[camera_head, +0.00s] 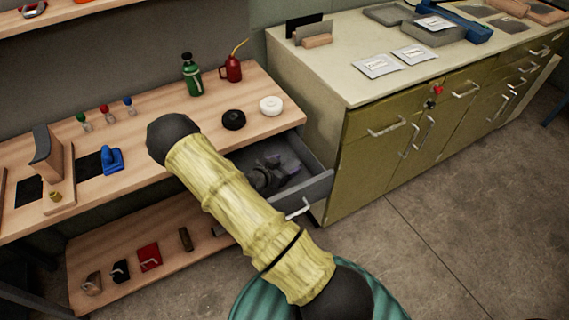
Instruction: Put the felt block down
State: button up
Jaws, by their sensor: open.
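I cannot pick out the felt block with certainty. A blue block with a raised top (112,160) sits on the wooden bench (150,148) beside a dark flat patch, but I cannot tell its material. My arm's yellow link crosses the middle of the view, from the lower right up to a dark joint above the bench. My gripper does not show clearly and seems hidden behind this link. Dark, jumbled shapes (268,174) lie in the open grey drawer (318,185), partly covered by the link.
A green bottle (192,78), a red oil can (231,69), a black roll (233,120) and a white roll (271,105) stand on the bench. A lower shelf (185,262) holds small items. An olive cabinet (350,165) stands right; floor before it is clear.

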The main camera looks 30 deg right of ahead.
jog(key=v, duration=0.7)
jog(key=shift+a+r, duration=0.2)
jog(key=shift+r, duration=0.15)
dwell(0.9)
